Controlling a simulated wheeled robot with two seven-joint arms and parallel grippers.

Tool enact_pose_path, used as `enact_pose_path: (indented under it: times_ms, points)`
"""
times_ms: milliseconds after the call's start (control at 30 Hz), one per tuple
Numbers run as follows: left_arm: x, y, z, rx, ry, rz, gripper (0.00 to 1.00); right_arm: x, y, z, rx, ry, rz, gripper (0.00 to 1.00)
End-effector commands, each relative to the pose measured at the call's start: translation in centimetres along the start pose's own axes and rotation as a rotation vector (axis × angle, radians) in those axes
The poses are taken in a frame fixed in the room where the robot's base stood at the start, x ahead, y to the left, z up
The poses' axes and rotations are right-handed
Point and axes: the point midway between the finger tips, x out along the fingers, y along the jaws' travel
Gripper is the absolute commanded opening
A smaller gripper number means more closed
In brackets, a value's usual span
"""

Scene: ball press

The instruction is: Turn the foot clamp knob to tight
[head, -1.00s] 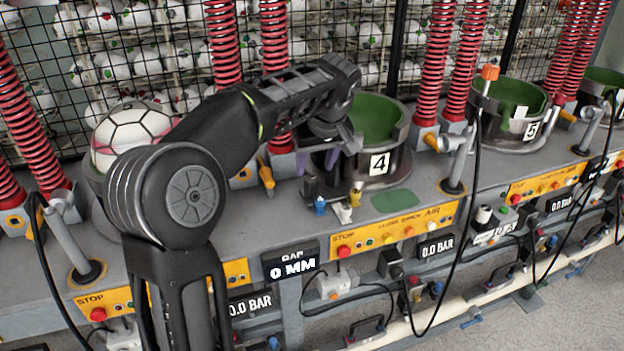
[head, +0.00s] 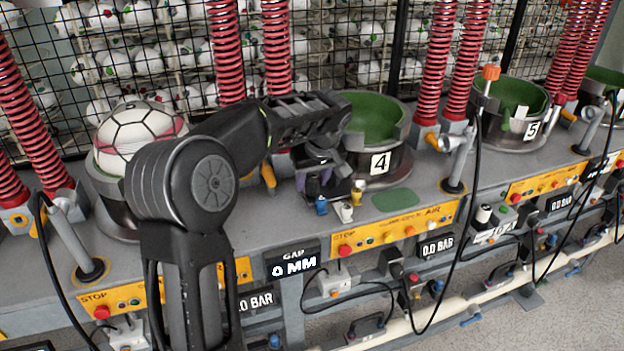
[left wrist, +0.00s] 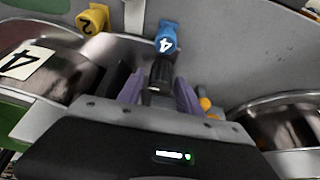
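My left gripper (head: 318,184) is at the front left of station 4, with its purple fingers pointing down at the bench. In the left wrist view my left gripper (left wrist: 158,92) has its two purple fingers apart. A small black knob-like part (left wrist: 160,74) stands between them, with gaps seen on both sides. A blue piece marked 4 (left wrist: 167,37) is just beyond it; the blue piece also shows in the head view (head: 321,206). No label naming the foot clamp knob is readable. My right gripper is not in view.
A white piece (head: 344,211) and a yellow piece marked 2 (left wrist: 92,19) stand close by. The station 4 cup (head: 380,162) is right behind the gripper. A ball (head: 138,128) sits in the left cup. The gap display (head: 293,264) reads 0 MM.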

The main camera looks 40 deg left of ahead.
Motion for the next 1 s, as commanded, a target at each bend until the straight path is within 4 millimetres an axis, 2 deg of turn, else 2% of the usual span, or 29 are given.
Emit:
enact_pose_path:
  times_ms: [67, 500, 1000]
  points:
    - [-0.02, 0.0, -0.01, 0.0, 0.0, 0.0, 0.35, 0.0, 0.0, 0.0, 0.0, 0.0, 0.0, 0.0]
    - [-0.04, 0.01, -0.01, 0.0, 0.0, 0.0, 0.0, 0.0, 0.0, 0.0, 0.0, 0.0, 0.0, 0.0]
    - [0.01, 0.0, 0.02, 0.036, 0.0, 0.016, 0.0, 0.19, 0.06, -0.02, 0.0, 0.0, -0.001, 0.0]
